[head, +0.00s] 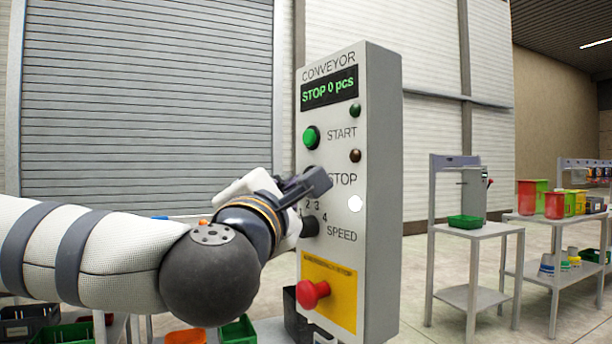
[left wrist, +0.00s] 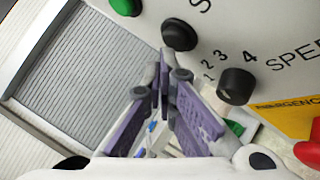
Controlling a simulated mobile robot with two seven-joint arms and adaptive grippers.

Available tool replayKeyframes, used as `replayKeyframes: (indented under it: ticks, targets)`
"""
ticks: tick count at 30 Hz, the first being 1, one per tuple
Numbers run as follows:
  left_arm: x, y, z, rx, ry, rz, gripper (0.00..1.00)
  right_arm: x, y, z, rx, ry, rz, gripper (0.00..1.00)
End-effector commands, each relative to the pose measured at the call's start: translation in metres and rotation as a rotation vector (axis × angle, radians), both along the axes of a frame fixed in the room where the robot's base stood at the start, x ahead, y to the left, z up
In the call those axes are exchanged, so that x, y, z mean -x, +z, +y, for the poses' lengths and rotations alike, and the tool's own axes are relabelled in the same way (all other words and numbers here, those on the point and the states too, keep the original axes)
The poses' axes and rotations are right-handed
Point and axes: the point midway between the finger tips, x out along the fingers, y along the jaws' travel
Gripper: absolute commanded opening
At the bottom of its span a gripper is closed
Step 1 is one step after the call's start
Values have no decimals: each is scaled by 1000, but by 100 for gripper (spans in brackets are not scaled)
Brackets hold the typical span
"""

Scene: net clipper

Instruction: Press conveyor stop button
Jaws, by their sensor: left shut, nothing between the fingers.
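The grey conveyor control box (head: 383,190) stands upright in the head view, its display (head: 329,90) reading "STOP 0 pcs". The stop button sits left of the STOP label and is mostly hidden behind my gripper in the head view. In the left wrist view the black stop button (left wrist: 179,35) shows clear, just above and right of my fingertips. My left gripper (head: 320,181) is shut and empty, its tips in front of the panel near the STOP label. I cannot tell whether it touches the panel. My right gripper is not in view.
The green start button (head: 311,137) is above, the speed knob (head: 309,226) below, and the red emergency button (head: 312,294) lower on a yellow plate (head: 343,304). Bins (head: 238,330) lie below my arm. A table (head: 474,231) and a shelf (head: 560,216) with bins stand to the right.

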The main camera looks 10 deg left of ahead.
Motion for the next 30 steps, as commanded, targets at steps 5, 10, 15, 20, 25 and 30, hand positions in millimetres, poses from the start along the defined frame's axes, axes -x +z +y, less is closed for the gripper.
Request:
replayKeyframes:
  ticks: [5, 10, 15, 20, 25, 30]
  targets:
    - [6, 2, 5, 1, 0, -2, 0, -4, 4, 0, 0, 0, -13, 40]
    - [5, 0, 5, 0, 0, 0, 0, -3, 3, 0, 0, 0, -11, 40]
    - [14, 4, 12, -1, 1, -4, 0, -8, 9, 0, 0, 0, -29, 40]
    - [27, 6, 23, 0, 0, -8, 0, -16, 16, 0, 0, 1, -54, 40]
    - [39, 6, 34, 0, 0, -8, 0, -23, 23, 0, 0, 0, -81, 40]
    - [43, 2, 39, 0, 0, -4, 0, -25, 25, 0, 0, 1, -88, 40]
